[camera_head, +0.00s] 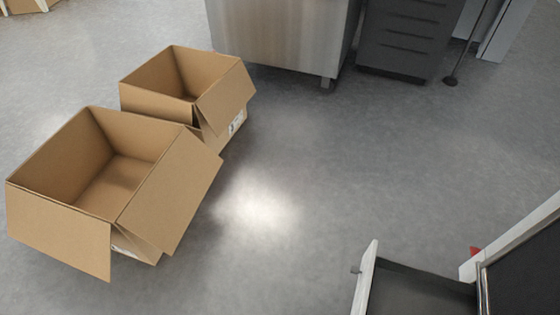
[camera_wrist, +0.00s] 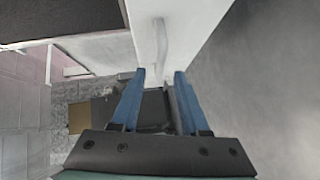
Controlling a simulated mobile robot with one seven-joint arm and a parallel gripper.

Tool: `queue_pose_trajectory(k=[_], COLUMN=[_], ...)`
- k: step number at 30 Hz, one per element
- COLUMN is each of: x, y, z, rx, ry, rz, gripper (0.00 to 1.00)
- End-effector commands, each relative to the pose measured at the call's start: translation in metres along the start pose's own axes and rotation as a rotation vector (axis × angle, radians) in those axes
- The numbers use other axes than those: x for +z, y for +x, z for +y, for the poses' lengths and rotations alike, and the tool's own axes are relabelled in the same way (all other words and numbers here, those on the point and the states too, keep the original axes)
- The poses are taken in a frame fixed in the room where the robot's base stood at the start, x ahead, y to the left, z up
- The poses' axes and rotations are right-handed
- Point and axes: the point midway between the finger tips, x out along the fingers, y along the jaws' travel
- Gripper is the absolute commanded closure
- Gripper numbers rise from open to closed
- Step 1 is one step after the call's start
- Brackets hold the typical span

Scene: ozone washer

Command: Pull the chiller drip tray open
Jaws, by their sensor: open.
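The chiller drip tray (camera_head: 415,288) shows at the bottom right of the head view as a dark open drawer, standing out from the white-edged unit. Its white front panel (camera_head: 365,280) has a small knob-like handle end (camera_head: 355,269) on its outer side. My gripper (camera_wrist: 160,73) shows only in the wrist view. Its two blue fingers are apart, with nothing clearly held between them. A white panel (camera_wrist: 195,30) with a pale raised handle (camera_wrist: 161,42) lies just past the fingertips. I cannot tell whether the fingers touch it.
Two open cardboard boxes, a larger one (camera_head: 60,215) and a smaller one (camera_head: 155,102), stand on the floor at left. A steel cabinet (camera_head: 280,35) and a dark drawer unit (camera_head: 403,38) stand at the back. The grey floor (camera_head: 330,170) between is clear.

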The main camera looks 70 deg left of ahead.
Motion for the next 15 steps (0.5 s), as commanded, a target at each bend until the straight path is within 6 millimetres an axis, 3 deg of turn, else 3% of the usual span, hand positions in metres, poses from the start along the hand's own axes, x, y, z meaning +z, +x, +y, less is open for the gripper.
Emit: queue_pose_trajectory(k=[6, 15], x=[-0.001, 0.0], y=[-0.048, -0.074], z=[0.002, 0.0], rx=[-0.004, 0.0], ry=[0.001, 0.0], rz=[0.0, 0.0], gripper=[0.55, 0.55])
